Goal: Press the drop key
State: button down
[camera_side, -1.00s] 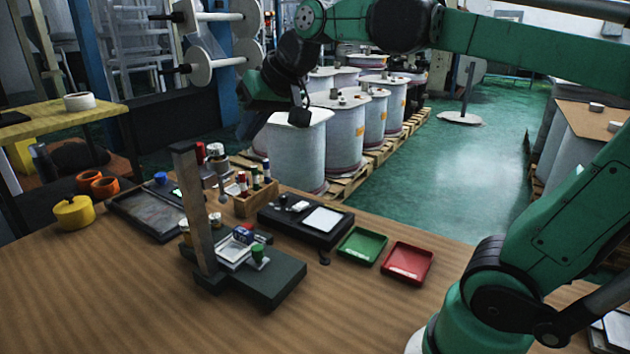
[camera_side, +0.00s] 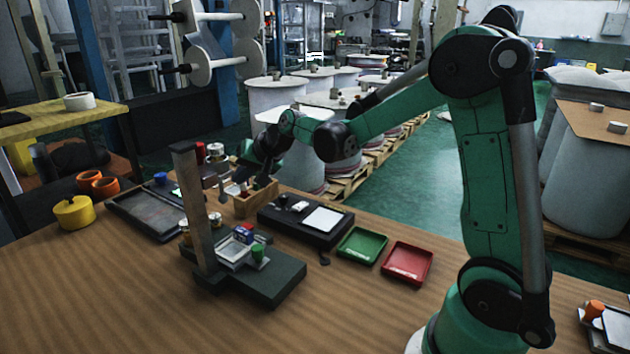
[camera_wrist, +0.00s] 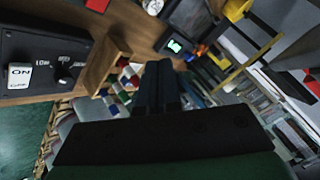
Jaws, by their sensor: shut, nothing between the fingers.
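No part is clearly marked as the drop key, and I cannot tell which one it is. A dark stand (camera_side: 275,285) with an upright wooden post (camera_side: 195,215) holds a white tray (camera_side: 232,252) with a small blue and red item and a green piece (camera_side: 257,253). A black control box (camera_side: 290,226) has a white panel and small controls on top. It also shows in the wrist view (camera_wrist: 45,45), with a white switch marked ON and a knob. My gripper (camera_side: 258,180) is shut and empty above the wooden rack, its fingers together in the wrist view (camera_wrist: 155,75).
A wooden rack (camera_side: 245,207) with coloured vials stands behind the box. Green (camera_side: 362,245) and red (camera_side: 407,263) trays lie to its right. A dark shallow tray (camera_side: 150,214), a yellow pot (camera_side: 73,212) and orange rings are at left. The front tabletop is clear.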

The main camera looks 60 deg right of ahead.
aim_at(249, 228)
dwell(0.3)
jog(key=shift+f, duration=4.4)
jog(key=shift+f, duration=0.15)
jog(key=shift+f, duration=0.3)
jog(key=shift+f, duration=0.4)
jog(key=shift+r, duration=0.85)
jog(key=shift+r, duration=0.1)
jog(key=shift+r, duration=2.4)
